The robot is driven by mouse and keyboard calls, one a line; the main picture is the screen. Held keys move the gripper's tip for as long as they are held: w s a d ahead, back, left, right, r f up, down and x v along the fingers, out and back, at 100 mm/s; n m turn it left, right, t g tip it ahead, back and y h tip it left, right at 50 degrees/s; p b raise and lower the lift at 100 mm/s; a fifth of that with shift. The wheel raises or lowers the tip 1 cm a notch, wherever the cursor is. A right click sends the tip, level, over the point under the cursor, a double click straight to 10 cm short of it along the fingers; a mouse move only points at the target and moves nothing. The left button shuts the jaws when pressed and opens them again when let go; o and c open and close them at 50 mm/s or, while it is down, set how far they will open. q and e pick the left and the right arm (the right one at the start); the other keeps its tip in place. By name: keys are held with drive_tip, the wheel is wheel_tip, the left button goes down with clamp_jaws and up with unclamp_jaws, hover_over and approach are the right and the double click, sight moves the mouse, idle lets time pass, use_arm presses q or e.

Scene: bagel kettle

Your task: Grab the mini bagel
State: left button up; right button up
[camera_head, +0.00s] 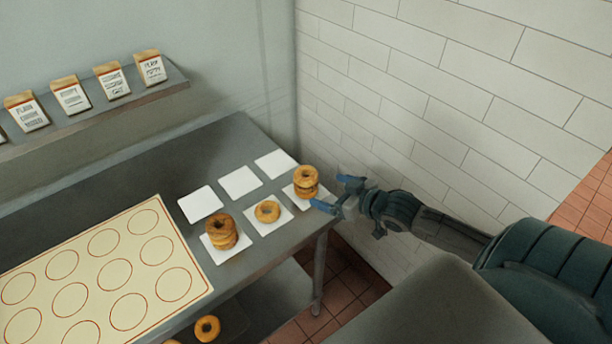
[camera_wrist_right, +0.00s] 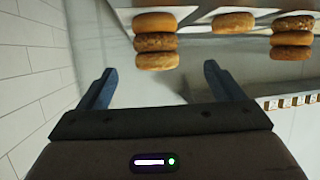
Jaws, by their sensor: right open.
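Stacked bagels (camera_head: 306,180) stand on a white square at the right end of the metal table; the stack also shows in the right wrist view (camera_wrist_right: 156,42). A single bagel (camera_head: 267,211) lies on the square to its left, and it shows in the wrist view (camera_wrist_right: 233,22). Another stack (camera_head: 221,231) stands further left, also in the wrist view (camera_wrist_right: 292,38). Which bagel is the mini one I cannot tell. My right gripper (camera_head: 334,193) is open and empty, close to the right-end stack, its fingers (camera_wrist_right: 160,90) apart. My left gripper is out of view.
Bare white squares (camera_head: 201,204) lie behind the bagels. A cream mat with red circles (camera_head: 88,268) covers the table's left. A bagel (camera_head: 207,328) sits below the table. Labelled bags (camera_head: 70,95) stand on a wall shelf (camera_head: 130,103). A tiled wall (camera_head: 430,80) rises behind my right arm.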

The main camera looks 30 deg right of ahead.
sight(303, 174)
drive_tip(key=shift+w+d+r+t, duration=0.3)
drive_tip(key=shift+w+d+r, duration=0.25)
drive_tip(key=shift+r, duration=0.15)
drive_tip(key=shift+w+d+r+y, duration=0.1)
drive_tip(key=shift+w+r+y, duration=0.05)
drive_tip(key=shift+w+y, duration=0.2)
drive_tip(key=b+x, duration=0.2)
drive_tip(key=x, duration=0.2)
drive_tip(key=shift+w+b, duration=0.35)
drive_tip(key=shift+w+a, duration=0.25)
drive_tip(key=shift+w, duration=0.05)
drive_tip(key=x, duration=0.2)
drive_tip(key=p+x, duration=0.1)
drive_tip(key=x, duration=0.1)
drive_tip(key=shift+s+a, duration=0.1)
drive_tip(key=shift+a, duration=0.25)
drive_tip(key=shift+w+a+f, duration=0.15)
drive_tip(key=shift+w+f, duration=0.25)
drive_tip(key=shift+w, duration=0.1)
drive_tip(key=c, duration=1.1)
